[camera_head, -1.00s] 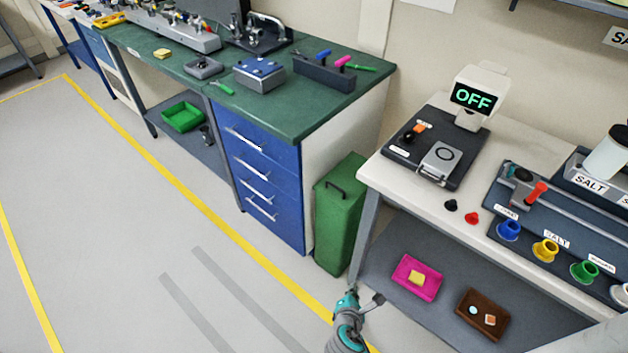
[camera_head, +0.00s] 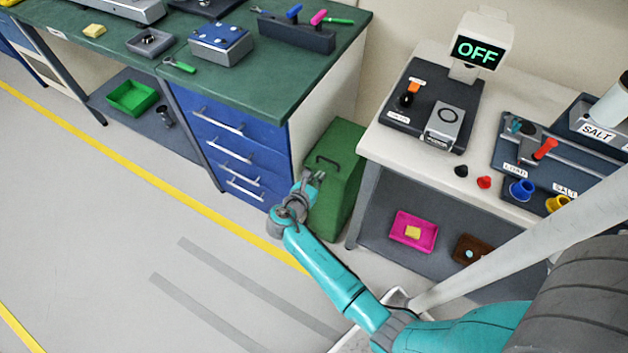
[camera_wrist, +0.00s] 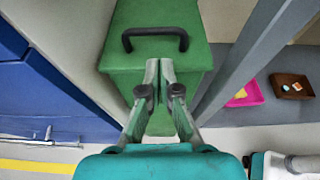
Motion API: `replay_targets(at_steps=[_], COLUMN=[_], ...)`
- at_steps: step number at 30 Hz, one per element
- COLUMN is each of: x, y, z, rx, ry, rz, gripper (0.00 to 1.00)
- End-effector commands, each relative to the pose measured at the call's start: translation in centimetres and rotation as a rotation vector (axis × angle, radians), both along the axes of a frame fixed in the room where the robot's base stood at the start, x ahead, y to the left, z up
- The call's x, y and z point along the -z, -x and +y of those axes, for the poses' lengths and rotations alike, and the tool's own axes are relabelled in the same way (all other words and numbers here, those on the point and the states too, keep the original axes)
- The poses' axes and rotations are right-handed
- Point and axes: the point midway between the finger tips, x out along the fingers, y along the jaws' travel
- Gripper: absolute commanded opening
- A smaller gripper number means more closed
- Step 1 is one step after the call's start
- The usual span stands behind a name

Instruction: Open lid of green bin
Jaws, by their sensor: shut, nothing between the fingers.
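The green bin (camera_head: 347,190) stands on the floor in the gap between the blue drawer unit and the white bench. Its lid (camera_head: 338,145) is flat on top and closed, with a dark bar handle (camera_head: 327,160) near the front edge. In the wrist view the handle (camera_wrist: 155,34) lies just beyond the fingertips. My gripper (camera_head: 316,176) is at the front of the bin, close to the handle. In the wrist view my gripper (camera_wrist: 160,66) has its fingertips together and empty, over the lid's front edge. I cannot tell whether they touch the lid.
The blue drawers (camera_head: 228,150) are close on the left. The white bench (camera_head: 400,150), its leg (camera_head: 362,205) and lower shelf (camera_head: 385,250) are close on the right. A pink tray (camera_head: 400,240) and a brown tray (camera_head: 465,250) lie on that shelf. Floor in front is clear.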

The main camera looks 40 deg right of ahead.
Motion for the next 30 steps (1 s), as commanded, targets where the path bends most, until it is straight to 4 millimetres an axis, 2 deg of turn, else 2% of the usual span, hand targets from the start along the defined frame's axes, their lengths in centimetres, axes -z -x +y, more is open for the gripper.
replay_targets(at_steps=[4, 10, 24, 30], x=[0.8, 1.5, 1.8, 1.1], y=[-0.8, -1.5, -1.7, -2.2], z=[-2.3, -4.1, -4.7, -4.7], rx=[0.003, 0.002, 0.0, 0.0], ry=[-0.001, -0.002, -0.002, -0.022], rz=[0.0, -0.002, -0.002, 0.002], gripper=[0.0, 0.0, 0.0, 0.0])
